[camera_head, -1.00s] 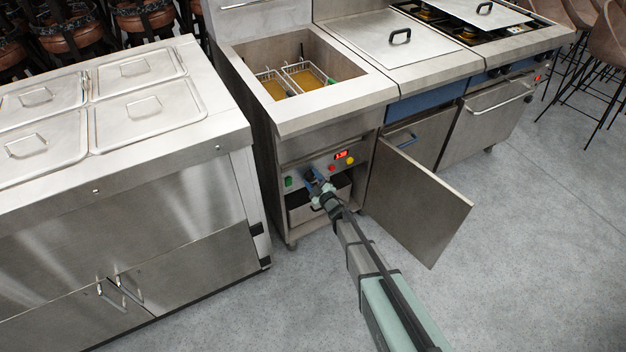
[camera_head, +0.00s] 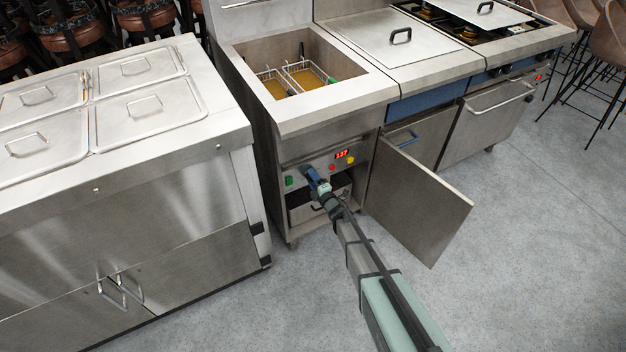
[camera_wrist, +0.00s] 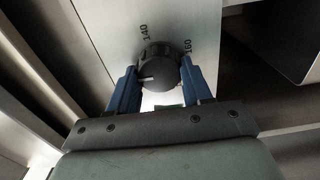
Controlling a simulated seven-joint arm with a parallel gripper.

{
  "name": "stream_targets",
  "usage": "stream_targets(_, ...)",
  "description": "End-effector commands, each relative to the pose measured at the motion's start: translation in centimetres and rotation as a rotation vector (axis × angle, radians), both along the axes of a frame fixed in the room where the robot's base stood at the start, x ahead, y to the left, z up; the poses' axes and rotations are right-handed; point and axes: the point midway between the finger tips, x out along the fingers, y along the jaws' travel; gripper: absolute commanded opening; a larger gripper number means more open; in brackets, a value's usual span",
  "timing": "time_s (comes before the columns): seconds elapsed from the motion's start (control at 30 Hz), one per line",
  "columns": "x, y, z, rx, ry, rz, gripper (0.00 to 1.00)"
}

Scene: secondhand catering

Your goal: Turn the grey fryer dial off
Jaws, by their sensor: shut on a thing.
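The fryer (camera_head: 290,128) has an open cabinet front with a control panel (camera_head: 325,165) inside. The grey dial (camera_wrist: 157,70) shows in the wrist view as a dark round knob with a pale pointer line, between the marks 140 and 160. My gripper (camera_wrist: 157,82) has its two blue fingers shut on the dial, one on each side. In the head view my gripper (camera_head: 311,176) reaches the panel below the red display and hides the dial there. The display (camera_head: 343,155) reads what looks like 137.
The fryer door (camera_head: 420,200) stands open to the right of my arm. A green switch (camera_head: 289,181) is left of my gripper; red (camera_head: 332,167) and yellow (camera_head: 351,161) buttons are right. A steel counter (camera_head: 130,200) stands left. Fryer baskets (camera_head: 305,75) sit in oil above.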

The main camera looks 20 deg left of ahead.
Motion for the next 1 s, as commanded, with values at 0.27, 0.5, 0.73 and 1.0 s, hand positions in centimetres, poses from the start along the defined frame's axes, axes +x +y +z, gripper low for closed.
stream_targets(0.27, -0.01, -0.02, -0.02, -0.028, -0.028, 0.000, 0.19)
stream_targets(0.5, -0.01, -0.02, -0.02, -0.030, -0.030, 0.000, 0.19)
stream_targets(0.73, -0.01, -0.02, -0.02, -0.030, -0.030, 0.000, 0.61)
stream_targets(1.0, 0.00, -0.01, -0.02, -0.029, -0.029, 0.000, 0.75)
